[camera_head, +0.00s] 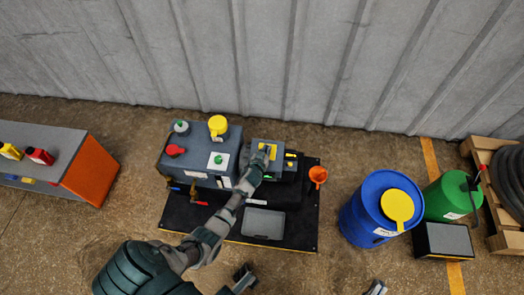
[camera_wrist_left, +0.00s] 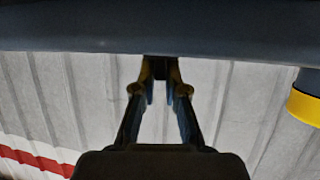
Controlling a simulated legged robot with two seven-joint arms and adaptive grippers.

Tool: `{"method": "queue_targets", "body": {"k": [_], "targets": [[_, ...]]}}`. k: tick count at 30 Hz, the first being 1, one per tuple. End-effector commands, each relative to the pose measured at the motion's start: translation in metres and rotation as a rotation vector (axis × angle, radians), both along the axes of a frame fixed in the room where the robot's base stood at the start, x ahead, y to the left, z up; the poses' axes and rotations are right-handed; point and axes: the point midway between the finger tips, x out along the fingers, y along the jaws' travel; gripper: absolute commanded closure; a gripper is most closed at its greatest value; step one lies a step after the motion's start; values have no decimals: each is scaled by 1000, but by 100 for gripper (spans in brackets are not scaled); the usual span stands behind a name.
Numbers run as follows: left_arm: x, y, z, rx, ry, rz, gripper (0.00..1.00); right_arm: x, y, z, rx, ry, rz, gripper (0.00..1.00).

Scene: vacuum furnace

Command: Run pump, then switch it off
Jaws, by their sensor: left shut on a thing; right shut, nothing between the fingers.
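The pump unit, a dark blue-grey machine (camera_head: 180,165), stands on a black mat (camera_head: 300,238) in the head view. A red knob (camera_head: 175,150) and a white plate with a green button (camera_head: 219,160) are on it. A smaller grey box (camera_head: 266,144) with a yellow plate adjoins it on the right. My left gripper (camera_head: 262,160) reaches over this box and partly hides its top. In the left wrist view the left gripper (camera_wrist_left: 160,78) is shut on a small dark part (camera_wrist_left: 160,66), perhaps a switch handle; its shape is mostly hidden. My right gripper (camera_head: 375,288) is shut and empty at the bottom edge.
A grey tray (camera_head: 263,224) and an orange funnel (camera_head: 318,175) are at the mat. Blue (camera_head: 365,215) and green (camera_head: 447,197) drums stand to the right. An orange-sided bench (camera_head: 88,170) is at left. A corrugated wall (camera_head: 330,60) closes off the back.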

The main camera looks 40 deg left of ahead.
Motion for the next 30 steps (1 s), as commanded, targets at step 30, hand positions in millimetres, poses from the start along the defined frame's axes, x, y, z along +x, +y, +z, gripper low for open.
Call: {"method": "queue_targets", "body": {"k": [30], "targets": [[-1,5,-2,1,6,-350,100,32,2,-72,-179,559,7,100]]}}
